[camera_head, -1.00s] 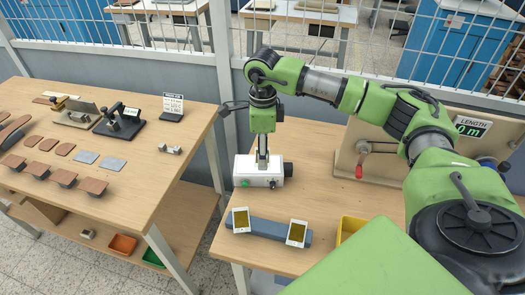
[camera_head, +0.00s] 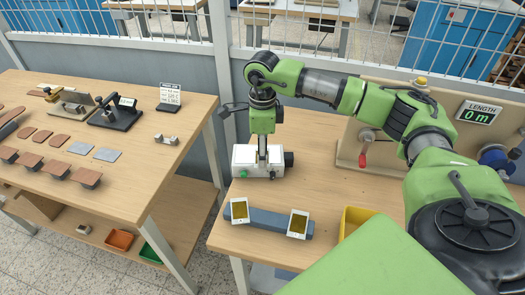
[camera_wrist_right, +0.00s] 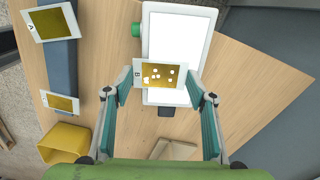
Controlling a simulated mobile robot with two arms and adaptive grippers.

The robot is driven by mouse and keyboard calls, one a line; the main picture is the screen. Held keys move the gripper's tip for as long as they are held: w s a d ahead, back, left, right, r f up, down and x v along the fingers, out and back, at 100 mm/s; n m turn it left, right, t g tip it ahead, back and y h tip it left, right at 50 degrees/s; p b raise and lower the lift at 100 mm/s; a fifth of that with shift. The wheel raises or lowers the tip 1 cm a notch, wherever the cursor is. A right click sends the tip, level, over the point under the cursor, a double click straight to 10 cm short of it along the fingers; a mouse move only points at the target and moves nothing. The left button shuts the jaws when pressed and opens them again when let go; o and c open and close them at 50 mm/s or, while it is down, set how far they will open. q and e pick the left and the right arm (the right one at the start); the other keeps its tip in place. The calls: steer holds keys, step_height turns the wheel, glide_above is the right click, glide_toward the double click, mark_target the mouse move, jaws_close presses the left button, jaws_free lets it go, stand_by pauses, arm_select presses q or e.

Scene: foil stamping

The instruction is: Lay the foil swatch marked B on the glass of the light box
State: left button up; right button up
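The foil swatch marked B (camera_wrist_right: 160,75) is a white-edged card with a gold field and several bright spots. In the right wrist view it lies across my right gripper (camera_wrist_right: 158,92), between the two fingertips, which meet its short ends. The gripper appears shut on it. The light box (camera_head: 243,161) is white, with a green knob and a glowing glass (camera_wrist_right: 172,35). The swatch is over the glass and covers part of it; any gap beneath is hard to tell. In the head view my right gripper (camera_head: 262,158) points down at the box. My left gripper is not in view.
Two other gold swatches, one marked A (camera_wrist_right: 55,24) and another (camera_wrist_right: 61,103), rest on a blue-grey bar (camera_head: 268,222) in front of the box. A yellow bin (camera_head: 353,220) is right of the bar. A panel with a length display (camera_head: 480,113) stands behind. A side table (camera_head: 120,185) is at left.

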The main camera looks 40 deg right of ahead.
steer(key=o, duration=0.5)
